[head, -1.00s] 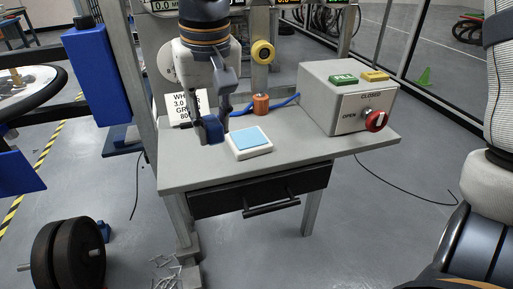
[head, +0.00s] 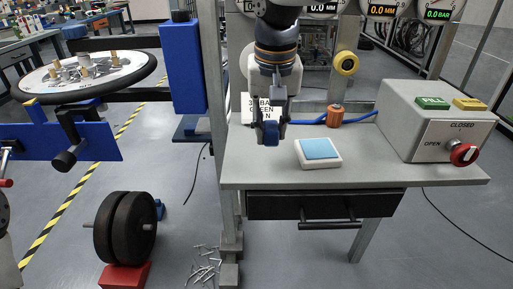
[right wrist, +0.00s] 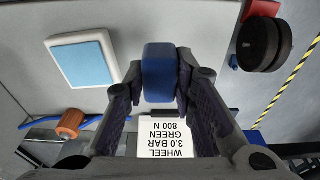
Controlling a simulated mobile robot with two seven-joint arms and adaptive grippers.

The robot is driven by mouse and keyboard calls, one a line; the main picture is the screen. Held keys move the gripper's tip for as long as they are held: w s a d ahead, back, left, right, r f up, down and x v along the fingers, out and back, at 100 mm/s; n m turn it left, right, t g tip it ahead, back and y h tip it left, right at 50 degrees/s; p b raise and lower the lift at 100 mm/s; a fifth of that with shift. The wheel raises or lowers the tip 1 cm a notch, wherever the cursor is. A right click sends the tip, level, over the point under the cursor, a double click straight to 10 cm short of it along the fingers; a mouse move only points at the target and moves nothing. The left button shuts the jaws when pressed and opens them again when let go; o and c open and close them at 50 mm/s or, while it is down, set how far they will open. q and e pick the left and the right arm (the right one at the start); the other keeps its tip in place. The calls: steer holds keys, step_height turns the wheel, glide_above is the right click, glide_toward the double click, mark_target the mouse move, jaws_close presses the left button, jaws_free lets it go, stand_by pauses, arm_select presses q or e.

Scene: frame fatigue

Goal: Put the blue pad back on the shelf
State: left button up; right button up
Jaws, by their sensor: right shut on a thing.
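The blue pad, a small dark blue block (head: 271,133), is between the fingertips of my right gripper (head: 271,137), which is shut on it. The right wrist view also shows the pad (right wrist: 159,70) between the two dark fingers (right wrist: 158,88). In the head view the pad appears over the left part of the grey shelf top (head: 245,172); whether it touches the surface I cannot tell. A white block with a light blue top (head: 320,150) lies to its right on the shelf. A printed sign (head: 257,107) stands behind, partly hidden by my gripper. My left gripper is not in view.
A grey control box (head: 425,125) with a red knob (head: 464,154) stands on the shelf's right. An orange cylinder (head: 335,116) and blue hose (head: 362,116) are behind the white block. A blue post (head: 182,65) stands left. The shelf's front right is clear.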

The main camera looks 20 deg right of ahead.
mark_target(258, 160)
steer(key=f, duration=0.1)
steer(key=w+a+f, duration=0.1)
steer(key=w+f, duration=0.1)
steer(key=f, duration=0.1)
steer(key=shift+w+a, duration=0.25)
steer(key=shift+w+a+f, duration=0.1)
steer(key=shift+w+f, duration=0.05)
steer(key=shift+f, duration=1.2)
steer(key=shift+f, duration=0.1)
steer(key=o, duration=1)
steer(key=shift+f, duration=0.1)
